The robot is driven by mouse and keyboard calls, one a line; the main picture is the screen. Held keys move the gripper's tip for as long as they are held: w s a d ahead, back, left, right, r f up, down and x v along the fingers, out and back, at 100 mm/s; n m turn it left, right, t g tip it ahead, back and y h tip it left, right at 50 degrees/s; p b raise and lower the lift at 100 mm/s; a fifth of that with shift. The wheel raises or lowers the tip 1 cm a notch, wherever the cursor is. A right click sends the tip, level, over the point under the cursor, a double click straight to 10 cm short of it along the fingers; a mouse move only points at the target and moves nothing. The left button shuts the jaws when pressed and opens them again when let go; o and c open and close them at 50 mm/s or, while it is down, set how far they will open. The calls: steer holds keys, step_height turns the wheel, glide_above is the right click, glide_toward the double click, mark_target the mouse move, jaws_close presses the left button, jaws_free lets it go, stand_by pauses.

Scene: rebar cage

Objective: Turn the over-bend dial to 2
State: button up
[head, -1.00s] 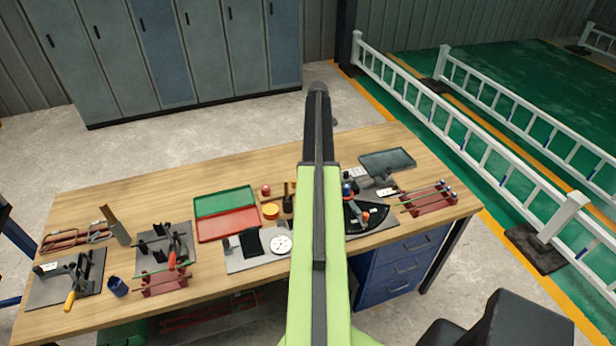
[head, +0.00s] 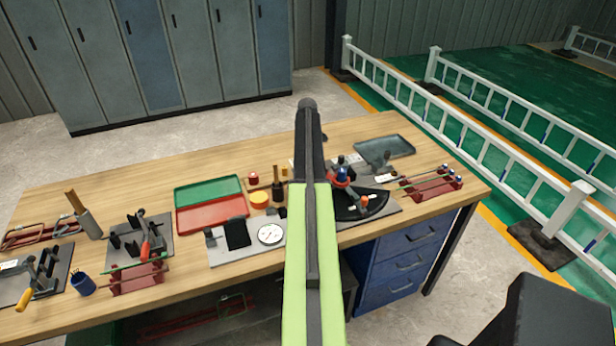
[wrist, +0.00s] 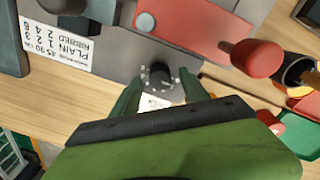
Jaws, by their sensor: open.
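The over-bend dial (wrist: 161,74) is a small black knob ringed by pale tick marks on a grey plate (wrist: 120,60) in the wrist view. I cannot read which number it points to. My gripper (wrist: 160,90) is open, with its green fingers on either side of and just short of the knob. Whether either finger touches it is unclear. A white card (wrist: 155,103) lies between the fingers, partly hidden by the gripper. A white chart (wrist: 57,45) with PLAIN and RIBBED rows is left of the dial. In the head view my arm hides the gripper and I cannot make out the dial.
A red lever (wrist: 205,28) with a round red knob (wrist: 257,58) lies close right of the dial. In the head view, the wooden bench (head: 130,195) carries a green and red tray (head: 210,213), a dial gauge (head: 270,233) and a black sector plate (head: 360,203).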

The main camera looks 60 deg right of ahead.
steer(key=shift+f, duration=0.65)
steer(key=shift+r, duration=0.15)
jaws_close()
steer(key=shift+m, duration=0.3)
steer(key=m, duration=0.5)
steer(key=shift+m, duration=0.3)
steer(key=m, duration=0.5)
steer(key=shift+w+g, duration=0.15)
steer(key=shift+g, duration=0.15)
steer(key=shift+m, duration=0.4)
